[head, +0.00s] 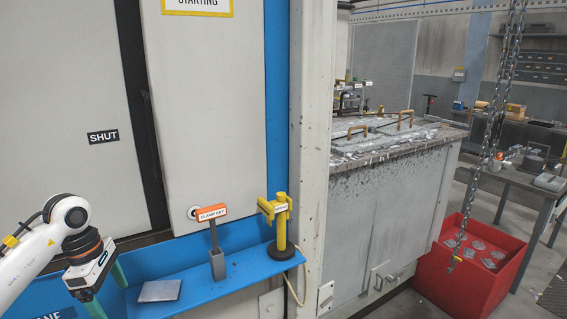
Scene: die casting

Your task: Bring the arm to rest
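My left arm comes in from the lower left, with a white link and a dark wrist. My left gripper (107,290) points downward in front of the blue ledge (200,284). Its two green fingers stand apart with nothing seen between them; their tips are partly cut off by the bottom edge. My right arm and gripper are out of view.
On the ledge are a flat grey plate (159,290), an orange-topped clamp key (213,231) in a grey holder, and a yellow post fixture (281,227). A door marked SHUT (75,100) stands behind. A red bin (465,285) and hanging chain (498,95) are at right.

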